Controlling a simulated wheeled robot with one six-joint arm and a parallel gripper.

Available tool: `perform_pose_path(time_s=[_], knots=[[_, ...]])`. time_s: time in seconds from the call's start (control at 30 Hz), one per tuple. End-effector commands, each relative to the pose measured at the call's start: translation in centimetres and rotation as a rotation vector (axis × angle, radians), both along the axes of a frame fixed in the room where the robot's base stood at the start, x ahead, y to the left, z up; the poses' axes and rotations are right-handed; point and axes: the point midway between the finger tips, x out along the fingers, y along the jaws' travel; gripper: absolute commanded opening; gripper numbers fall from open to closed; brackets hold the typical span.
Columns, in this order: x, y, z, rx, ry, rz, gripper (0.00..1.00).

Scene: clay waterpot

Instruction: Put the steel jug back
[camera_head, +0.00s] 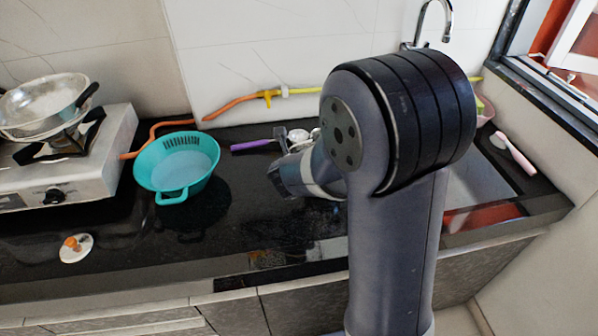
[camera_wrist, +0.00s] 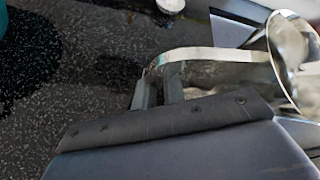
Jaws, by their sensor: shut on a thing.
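The steel jug (camera_wrist: 295,55) shows at the right edge of the wrist view, shiny and cut off by the frame. Its flat metal handle (camera_wrist: 220,60) runs left toward my gripper (camera_wrist: 160,88). My gripper is shut on the handle near its left end, with the jug's body to the right of the fingers. In the head view my gripper (camera_head: 277,180) is low over the black counter, left of my arm. I cannot make out the jug there; my arm hides much of that area. Whether the jug touches the counter is unclear.
A teal colander (camera_head: 177,172) stands left of my gripper. A purple-handled utensil (camera_head: 252,145) lies behind it. A stove (camera_head: 60,165) with a steel pan (camera_head: 45,105) is far left. The sink (camera_head: 475,190) is right of my arm. The front counter is mostly clear.

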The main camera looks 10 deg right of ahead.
Motion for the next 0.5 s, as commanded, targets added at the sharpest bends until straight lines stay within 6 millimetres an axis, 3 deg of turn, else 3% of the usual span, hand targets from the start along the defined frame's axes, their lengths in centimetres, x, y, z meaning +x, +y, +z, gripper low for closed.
perform_pose_path(time_s=[0.1,0.5], knots=[[0.06,0.01,-1.18,-0.002,0.0,0.001,0.0],[0.04,-0.03,-1.5,0.0,-0.001,0.0,0.0]])
